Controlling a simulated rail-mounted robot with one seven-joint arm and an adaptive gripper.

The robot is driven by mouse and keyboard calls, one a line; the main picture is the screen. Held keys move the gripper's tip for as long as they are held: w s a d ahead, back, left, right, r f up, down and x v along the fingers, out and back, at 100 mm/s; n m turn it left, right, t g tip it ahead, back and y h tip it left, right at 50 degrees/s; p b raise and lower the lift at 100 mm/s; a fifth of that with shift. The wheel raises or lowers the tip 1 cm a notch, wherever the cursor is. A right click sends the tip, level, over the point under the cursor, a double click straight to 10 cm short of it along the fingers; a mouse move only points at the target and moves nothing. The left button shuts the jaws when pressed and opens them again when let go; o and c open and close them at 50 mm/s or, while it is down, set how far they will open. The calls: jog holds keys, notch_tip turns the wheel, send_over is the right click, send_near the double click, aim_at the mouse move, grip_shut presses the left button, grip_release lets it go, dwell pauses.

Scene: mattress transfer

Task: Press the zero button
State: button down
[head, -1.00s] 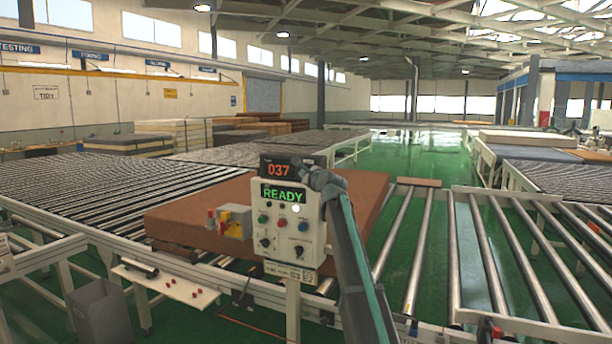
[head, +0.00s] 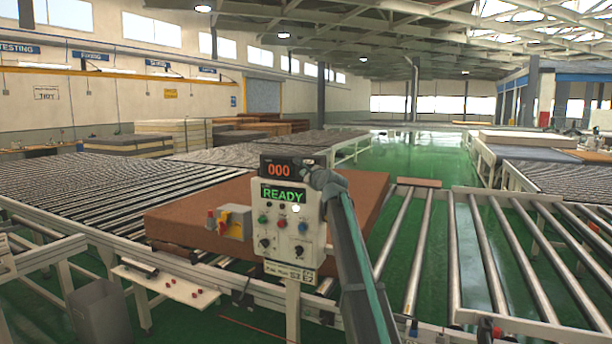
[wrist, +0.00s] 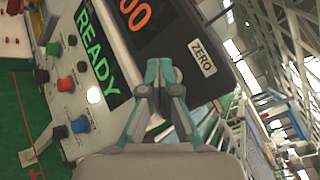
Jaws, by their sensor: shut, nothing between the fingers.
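The control panel (head: 276,240) stands on a post, with a red counter display (head: 279,171) reading 000 above a green READY screen (head: 282,195). My gripper (head: 307,167) is at the right side of the counter housing, and its fingers are closed together with nothing between them. In the wrist view the closed fingertips (wrist: 162,66) lie over the dark housing, beside the ZERO label (wrist: 202,57). The zero button itself does not show; the fingertips seem to cover it. I cannot tell for certain whether they touch it.
Coloured buttons and knobs (wrist: 66,84) sit below the READY screen. A yellow and grey switch box (head: 233,222) is left of the panel. A brown mattress (head: 180,222) lies on rollers behind it. Roller conveyors (head: 470,250) extend to the right.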

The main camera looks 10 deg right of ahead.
dwell(0.5)
jog(key=shift+s+a+p, duration=0.65)
jog(key=shift+s+p, duration=0.1)
jog(key=shift+s, duration=0.2)
jog(key=s+a+p, duration=0.1)
jog(key=s, duration=0.1)
jog(key=s+a+p, duration=0.2)
dwell(0.4)
dwell(0.5)
